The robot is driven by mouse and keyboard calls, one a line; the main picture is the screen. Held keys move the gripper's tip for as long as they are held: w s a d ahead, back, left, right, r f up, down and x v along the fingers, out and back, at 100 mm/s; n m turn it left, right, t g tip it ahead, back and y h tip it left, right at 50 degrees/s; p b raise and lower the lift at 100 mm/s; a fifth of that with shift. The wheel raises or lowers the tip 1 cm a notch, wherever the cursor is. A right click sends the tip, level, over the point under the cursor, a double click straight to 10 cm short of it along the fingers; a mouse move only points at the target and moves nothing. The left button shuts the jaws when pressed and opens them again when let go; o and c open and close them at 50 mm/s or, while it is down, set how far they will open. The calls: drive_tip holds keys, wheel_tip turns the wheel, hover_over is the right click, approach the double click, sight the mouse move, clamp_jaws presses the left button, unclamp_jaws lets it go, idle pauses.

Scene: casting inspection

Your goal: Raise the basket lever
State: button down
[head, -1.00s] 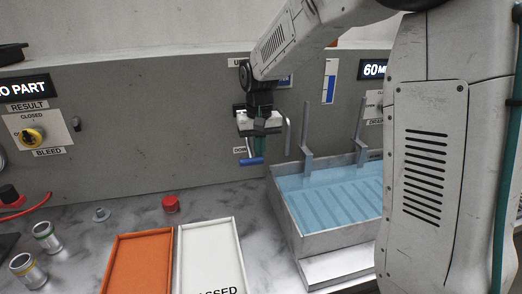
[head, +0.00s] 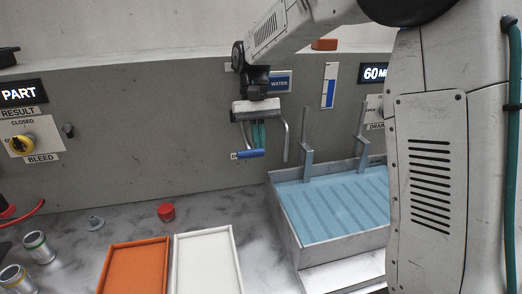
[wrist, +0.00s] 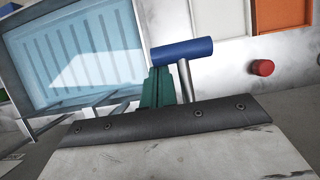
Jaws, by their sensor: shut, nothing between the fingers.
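The basket lever's blue handle (head: 250,154) shows in front of the grey panel, near the low label, on a thin metal rod. In the wrist view the handle (wrist: 182,52) lies crosswise just beyond my fingertips, with its rod running beside them. My gripper (head: 258,144) points down, its green fingers together and empty, right behind or against the handle; I cannot tell whether they touch. The fingers also show in the wrist view (wrist: 157,86). A bent metal bar (head: 286,140) hangs to the right of my gripper. The lever's pivot is hidden.
A basin of blue water (head: 296,242) with a ribbed basket (head: 308,166) and two upright arms stands to the right. An orange tray (head: 108,272) and a white tray (head: 178,238) lie in front. A red button (head: 166,212) and metal cylinders are to the left.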

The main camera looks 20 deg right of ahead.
wheel_tip(320, 180, up, 6)
drive_tip(key=shift+w, duration=0.35)
drive_tip(key=shift+r, duration=0.1)
idle(1.2)
drive_tip(key=w+f+v, duration=0.1)
drive_tip(key=w+v, duration=0.1)
drive_tip(key=v, duration=0.7)
drive_tip(key=shift+w+d+r, duration=0.2)
drive_tip(key=shift+r, duration=0.2)
